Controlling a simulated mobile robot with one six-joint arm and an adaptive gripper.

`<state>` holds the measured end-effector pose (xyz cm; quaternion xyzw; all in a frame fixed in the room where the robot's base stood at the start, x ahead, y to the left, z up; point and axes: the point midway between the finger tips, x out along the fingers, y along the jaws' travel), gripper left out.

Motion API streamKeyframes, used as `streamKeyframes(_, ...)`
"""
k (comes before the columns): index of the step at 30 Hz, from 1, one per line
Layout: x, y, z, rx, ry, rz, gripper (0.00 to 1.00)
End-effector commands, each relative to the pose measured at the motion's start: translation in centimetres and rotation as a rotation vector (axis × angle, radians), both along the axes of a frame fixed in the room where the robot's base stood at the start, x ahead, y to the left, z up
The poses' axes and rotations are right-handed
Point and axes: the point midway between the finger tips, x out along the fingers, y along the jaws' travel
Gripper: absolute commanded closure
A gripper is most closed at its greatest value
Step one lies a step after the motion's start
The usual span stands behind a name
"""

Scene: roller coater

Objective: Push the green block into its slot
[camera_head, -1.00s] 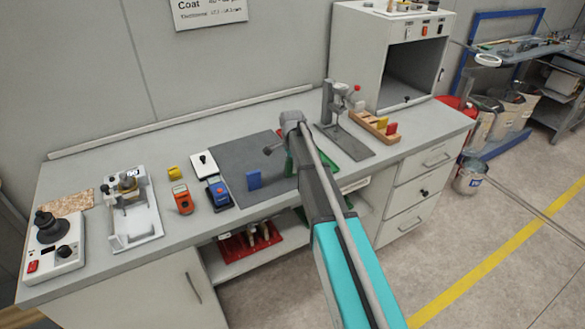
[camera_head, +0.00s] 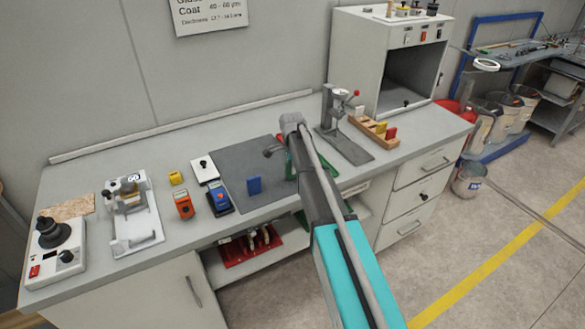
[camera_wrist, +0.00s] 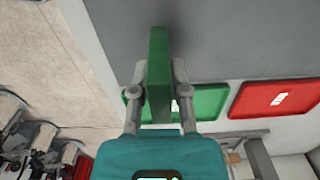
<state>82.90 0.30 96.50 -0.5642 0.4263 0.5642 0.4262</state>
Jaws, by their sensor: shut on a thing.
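The green block (camera_wrist: 158,72) stands on edge between the two fingers of my gripper (camera_wrist: 159,92) in the wrist view. My gripper is shut on it, over or near the dark grey mat (camera_head: 228,163). In the head view my arm hides most of the block; a bit of green (camera_head: 290,170) shows beside the arm. A wooden rack (camera_head: 362,124) stands right of my gripper, holding a yellow block (camera_head: 381,127) and a red block (camera_head: 391,133). Whether it has an empty slot is hard to see.
A grey stand with a red knob (camera_head: 337,120) lies between my gripper and the rack. An open-fronted cabinet (camera_head: 390,55) stands behind. Gauges, including an orange one (camera_head: 183,204), sit at left.

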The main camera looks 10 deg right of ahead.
Motion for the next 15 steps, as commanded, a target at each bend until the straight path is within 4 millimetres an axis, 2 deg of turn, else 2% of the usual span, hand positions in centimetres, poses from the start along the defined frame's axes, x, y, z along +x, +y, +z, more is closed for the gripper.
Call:
streamKeyframes(6,0.0,0.0,2.4,0.0,0.0,0.0,1.0)
streamKeyframes(15,-3.2,0.0,6.0,0.0,0.0,0.0,1.0)
